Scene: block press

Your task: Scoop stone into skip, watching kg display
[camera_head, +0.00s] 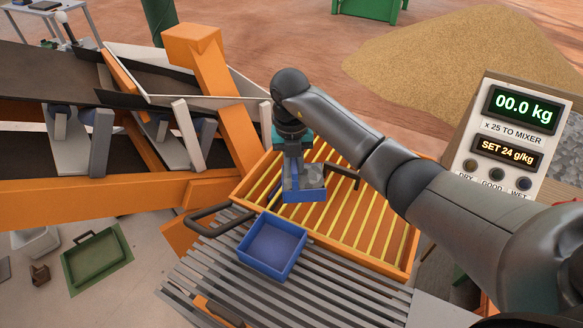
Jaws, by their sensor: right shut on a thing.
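My right gripper (300,168) reaches in from the right and points down over the orange-framed grate with yellow bars (345,218). It is shut on a small blue scoop-like box (304,196), partly hidden by the fingers. I cannot tell whether the box holds stone, or whether it touches the bars. An open blue tray (271,246), seemingly empty, sits on grey slats in front of the grate. The kg display (523,107) reads 00.0 kg, with "SET 24 g/kg" below. Grey stone (575,140) shows at the right edge. I cannot tell which container is the skip. My left gripper is not in view.
An orange conveyor frame (90,190) fills the left side. A black handle (205,222) stands at the grate's left. A green tray (96,258) lies on the floor at lower left. A sand heap (460,65) rises behind. The grey slats (210,275) have free room around the blue tray.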

